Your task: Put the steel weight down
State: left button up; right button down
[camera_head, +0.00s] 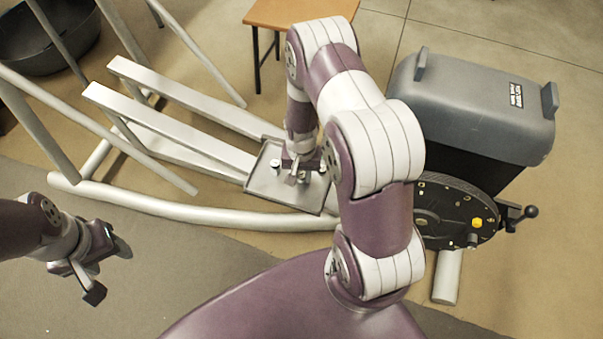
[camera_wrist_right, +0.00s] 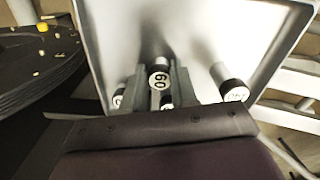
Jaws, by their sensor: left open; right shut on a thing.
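My right gripper (camera_head: 297,174) is over the grey metal tray (camera_head: 262,188) on the elliptical machine. In the right wrist view its fingers (camera_wrist_right: 158,88) are shut on a steel weight (camera_wrist_right: 159,75) with a dark band and a white face that seems to read 60. Other small weights show in the tray, one at its right side (camera_wrist_right: 235,90) and two partly hidden near the fingers. Whether the held weight touches the tray floor I cannot tell. My left gripper (camera_head: 108,270) is open and empty, low at the left, away from the tray.
A black flywheel disc (camera_head: 455,212) with a yellow knob and a grey-lidded bin (camera_head: 475,105) stand to the right. Silver frame rails (camera_head: 170,125) run left of the tray. A wooden stool (camera_head: 298,12) is behind, and a black tub (camera_head: 45,45) is at the far left.

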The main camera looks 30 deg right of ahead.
jog(key=c, duration=1.3)
grip_release()
jog(key=shift+f, duration=0.1)
jog(key=o, duration=0.4)
